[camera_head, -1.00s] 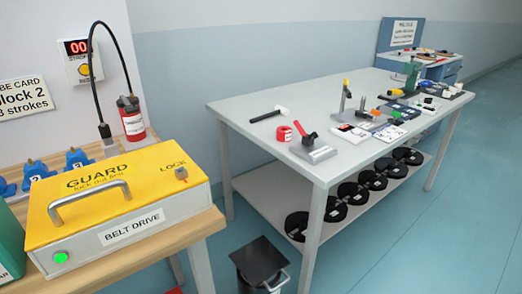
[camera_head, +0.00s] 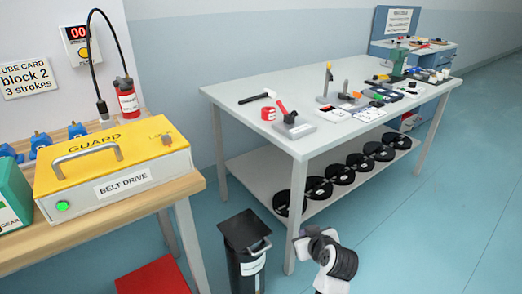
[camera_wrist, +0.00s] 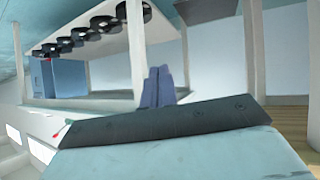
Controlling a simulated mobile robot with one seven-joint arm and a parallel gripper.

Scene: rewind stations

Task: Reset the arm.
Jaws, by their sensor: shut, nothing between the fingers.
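My arm, white and dark grey, is at the lower right of the head view, beside the white workbench (camera_head: 222,97) and in front of its lower shelf. In the wrist view, my gripper (camera_wrist: 158,70) has its two blue-grey fingers close together, with nothing between them. It points towards the underside of a bench. I cannot make out the fingers in the head view.
A yellow guard box (camera_head: 110,160) stands on the wooden bench at left. A black bin (camera_head: 246,240) and a red box (camera_head: 152,276) are on the floor. Tools lie on the white bench; black reels (camera_head: 290,203) line its shelf. Floor at right is clear.

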